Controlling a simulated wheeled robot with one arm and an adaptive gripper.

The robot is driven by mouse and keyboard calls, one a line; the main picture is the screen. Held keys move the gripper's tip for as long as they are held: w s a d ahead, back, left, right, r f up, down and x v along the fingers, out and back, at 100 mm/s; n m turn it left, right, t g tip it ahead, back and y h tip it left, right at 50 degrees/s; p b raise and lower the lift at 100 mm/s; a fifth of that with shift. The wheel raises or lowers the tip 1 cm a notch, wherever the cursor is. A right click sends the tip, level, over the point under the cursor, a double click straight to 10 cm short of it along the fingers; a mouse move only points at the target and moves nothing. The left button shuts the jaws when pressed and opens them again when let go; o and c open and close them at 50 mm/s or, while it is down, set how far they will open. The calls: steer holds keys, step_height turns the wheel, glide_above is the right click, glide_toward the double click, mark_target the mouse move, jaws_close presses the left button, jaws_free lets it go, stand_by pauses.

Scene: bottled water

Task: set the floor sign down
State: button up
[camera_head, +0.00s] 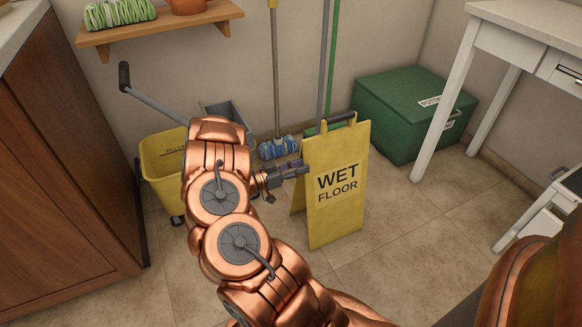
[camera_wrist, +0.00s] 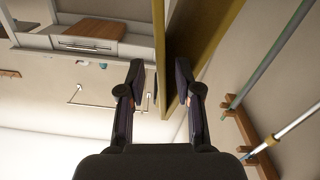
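The yellow floor sign (camera_head: 341,210), marked WET FLOOR, is upright with its two panels apart, in the middle right of the head view. Its lower edges appear at floor level; I cannot tell whether they bear on the tiles. My gripper (camera_head: 300,170) is at the sign's left side, at mid-height. In the wrist view, my gripper (camera_wrist: 160,76) has its fingers apart, with a panel of the sign (camera_wrist: 193,38) reaching between them. A gap shows beside the left finger; the right finger overlaps the panel, and contact there is unclear.
A yellow mop bucket (camera_head: 162,158) stands left behind my arm. A blue-headed mop (camera_head: 279,147) and poles lean on the wall behind the sign. A green box (camera_head: 405,110) and a white table (camera_head: 447,95) stand to the right. Tiles (camera_head: 395,240) right of the sign are clear.

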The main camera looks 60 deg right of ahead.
steer(key=shift+p+v, duration=0.3)
steer(key=shift+v, duration=1.25)
